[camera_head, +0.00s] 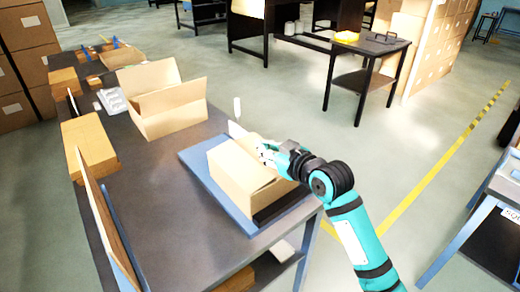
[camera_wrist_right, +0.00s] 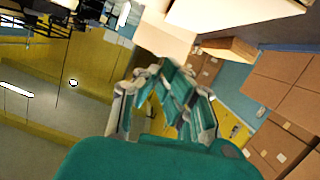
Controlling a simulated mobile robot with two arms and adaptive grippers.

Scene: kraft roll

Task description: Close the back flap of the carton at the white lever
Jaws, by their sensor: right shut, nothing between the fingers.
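The tan carton (camera_head: 235,168) stands on a blue board on the dark table. A back flap (camera_head: 238,130) stands up at its far edge, partly behind my right gripper. The small white lever (camera_head: 237,107) stands upright just behind the carton. My right gripper (camera_head: 266,153) is shut and empty at the carton's upper right; whether it touches the cardboard I cannot tell. In the right wrist view its fingers (camera_wrist_right: 168,90) point toward a pale cardboard face (camera_wrist_right: 163,42), which looks like part of the carton. My left gripper is not in view.
Another open carton (camera_head: 165,112) with raised flaps stands farther back on the table (camera_head: 150,190). A tan box (camera_head: 88,145) and an upright panel (camera_head: 107,232) line the left side. A black bar (camera_head: 280,207) lies along the blue board's (camera_head: 200,165) right edge.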

